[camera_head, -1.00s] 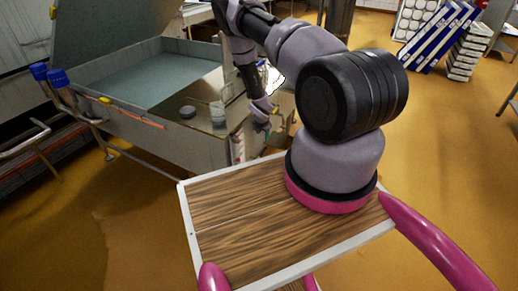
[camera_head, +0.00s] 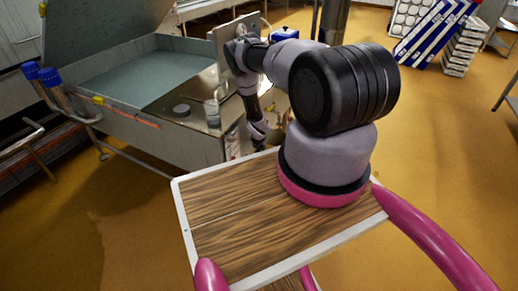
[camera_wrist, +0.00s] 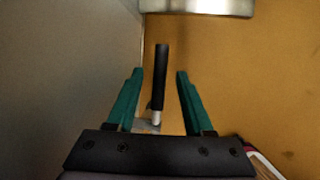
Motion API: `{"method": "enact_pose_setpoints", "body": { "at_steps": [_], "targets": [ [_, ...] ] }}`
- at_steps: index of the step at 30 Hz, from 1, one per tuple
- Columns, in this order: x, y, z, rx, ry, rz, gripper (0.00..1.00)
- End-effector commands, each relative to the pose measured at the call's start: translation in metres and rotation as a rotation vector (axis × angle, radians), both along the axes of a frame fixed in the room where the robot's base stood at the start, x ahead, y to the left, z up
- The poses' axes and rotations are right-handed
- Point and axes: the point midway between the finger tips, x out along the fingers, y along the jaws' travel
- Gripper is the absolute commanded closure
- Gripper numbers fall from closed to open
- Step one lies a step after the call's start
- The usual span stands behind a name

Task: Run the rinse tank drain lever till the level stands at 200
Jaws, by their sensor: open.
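The steel rinse tank (camera_head: 150,143) stands at the left in the head view, with greenish water inside its open top. A lever with a black handle (camera_wrist: 161,75) and a pale metal stem shows in the wrist view. My gripper (camera_wrist: 159,72) is open, with one green finger on each side of the handle. Gaps show between the handle and both fingers, so it is not gripped. In the head view my gripper is hidden low beside the tank's right end. I cannot read a level figure in either view.
A grey wall (camera_wrist: 65,55) runs close along the left in the wrist view. A metal edge (camera_wrist: 195,7) crosses its top. Blue-capped pipes (camera_head: 55,78) stand at the tank's left. Open yellow-brown floor (camera_head: 440,150) lies to the right.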

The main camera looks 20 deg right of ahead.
Motion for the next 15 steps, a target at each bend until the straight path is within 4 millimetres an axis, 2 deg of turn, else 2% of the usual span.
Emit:
{"method": "enact_pose_setpoints", "body": {
  "at_steps": [9,13,15],
  "targets": [
    [0.0012,-0.0002,-0.0026,0.0,0.0,-0.001,0.48],
    [0.0011,-0.0002,-0.0025,0.0,0.0,-0.001,0.98],
    [0.0011,-0.0002,-0.0025,0.0,0.0,-0.001,1.0]
  ]
}}
